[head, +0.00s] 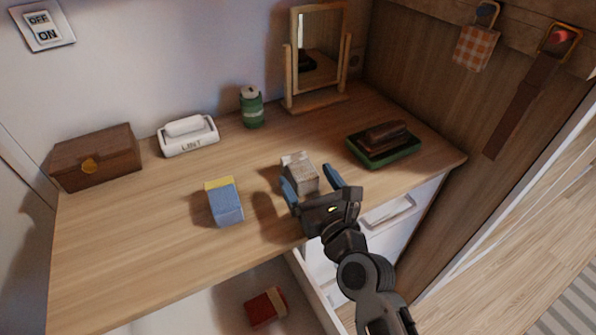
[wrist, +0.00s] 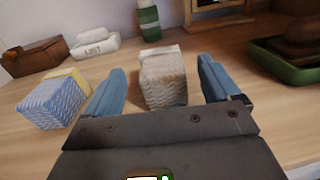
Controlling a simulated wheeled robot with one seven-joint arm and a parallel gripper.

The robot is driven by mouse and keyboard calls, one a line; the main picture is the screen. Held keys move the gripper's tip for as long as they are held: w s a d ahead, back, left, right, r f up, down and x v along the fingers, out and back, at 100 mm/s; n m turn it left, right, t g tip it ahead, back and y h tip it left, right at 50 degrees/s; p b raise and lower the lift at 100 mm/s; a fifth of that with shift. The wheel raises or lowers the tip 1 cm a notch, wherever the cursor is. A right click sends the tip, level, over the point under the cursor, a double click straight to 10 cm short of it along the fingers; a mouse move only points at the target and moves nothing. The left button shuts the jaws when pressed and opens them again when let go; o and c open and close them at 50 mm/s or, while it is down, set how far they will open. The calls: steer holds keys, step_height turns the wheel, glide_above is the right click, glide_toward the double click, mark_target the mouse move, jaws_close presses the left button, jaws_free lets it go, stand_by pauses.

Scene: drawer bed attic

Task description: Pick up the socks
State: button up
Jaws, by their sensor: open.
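A beige-grey knitted bundle (head: 299,170), which looks like folded socks, stands on the wooden dresser top. It also shows in the wrist view (wrist: 163,80). My gripper (head: 307,178) is open, with one blue finger on each side of this bundle. In the wrist view, gaps show between the bundle and both fingers (wrist: 160,76). A blue knitted bundle with a yellow end (head: 223,203) stands to the left, outside the fingers (wrist: 50,102). A red bundle (head: 266,307) lies in the open drawer below.
A green tray with a brown brush (head: 384,154) is to the right. A brown box (head: 95,157), a white lint holder (head: 188,137), a green canister (head: 251,107) and a mirror (head: 318,55) stand behind. The dresser's front left (head: 120,260) is clear.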

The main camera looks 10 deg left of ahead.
mark_target(301, 167)
steer(key=x, duration=0.4)
steer(key=shift+w, duration=0.15)
steer(key=c, duration=1.1)
